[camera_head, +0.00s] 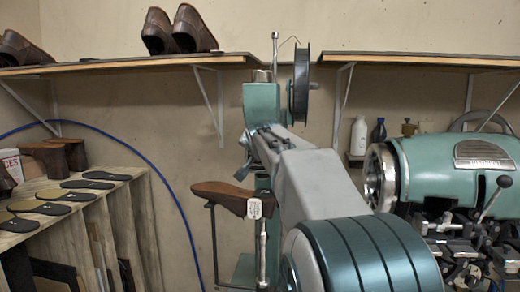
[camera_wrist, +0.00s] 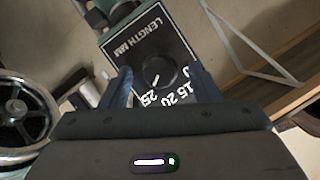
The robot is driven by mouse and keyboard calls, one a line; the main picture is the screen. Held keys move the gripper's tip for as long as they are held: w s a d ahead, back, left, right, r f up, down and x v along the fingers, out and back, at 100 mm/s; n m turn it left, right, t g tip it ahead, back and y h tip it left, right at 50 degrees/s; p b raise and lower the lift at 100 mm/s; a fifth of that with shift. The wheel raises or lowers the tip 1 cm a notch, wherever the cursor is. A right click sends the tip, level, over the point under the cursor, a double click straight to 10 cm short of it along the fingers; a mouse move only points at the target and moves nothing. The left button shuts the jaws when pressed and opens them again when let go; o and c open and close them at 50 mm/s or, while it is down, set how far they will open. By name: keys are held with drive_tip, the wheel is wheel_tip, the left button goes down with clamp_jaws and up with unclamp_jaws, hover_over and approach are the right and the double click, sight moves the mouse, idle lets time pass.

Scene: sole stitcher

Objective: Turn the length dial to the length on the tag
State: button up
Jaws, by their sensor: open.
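The length dial (camera_wrist: 158,68) is a black round knob on a black plate marked "LENGTH MM" in the wrist view. The plate appears tilted, with 15, 20 and 25 readable along its lower edge. A short white mark on the knob points down the picture, roughly toward 25. My gripper (camera_wrist: 163,88) is open, its two blue-grey fingers on either side of the knob; I cannot tell whether they touch it. In the head view my arm hides the dial. A white tag (camera_head: 254,208) hangs by a brown shoe (camera_head: 228,196) on the green stitcher (camera_head: 257,103); its writing is too small to read.
A shelf (camera_head: 130,65) with brown shoes runs along the wall. A wooden rack (camera_head: 120,205) with soles stands left. A green machine (camera_head: 445,165) stands right. A spoked wheel (camera_wrist: 25,115) is left of my gripper in the wrist view.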

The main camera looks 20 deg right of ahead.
drive_tip(key=c, duration=1)
drive_tip(key=shift+o, duration=0.2)
drive_tip(key=shift+b, duration=0.3)
drive_tip(key=shift+w+a+f+n+g+h+b, duration=0.15)
drive_tip(key=shift+n+g+h+b, duration=0.7)
drive_tip(key=shift+n, duration=0.9)
drive_tip(key=shift+w+a+r+n+g+h+b, duration=0.15)
drive_tip(key=shift+n+g+h+b, duration=0.25)
drive_tip(key=shift+n+h+b, duration=1.1)
drive_tip(key=shift+a+f+n+g+h+b, duration=0.15)
drive_tip(key=shift+n+g+h+b, duration=0.55)
drive_tip(key=shift+n, duration=1.35)
drive_tip(key=shift+h, duration=0.25)
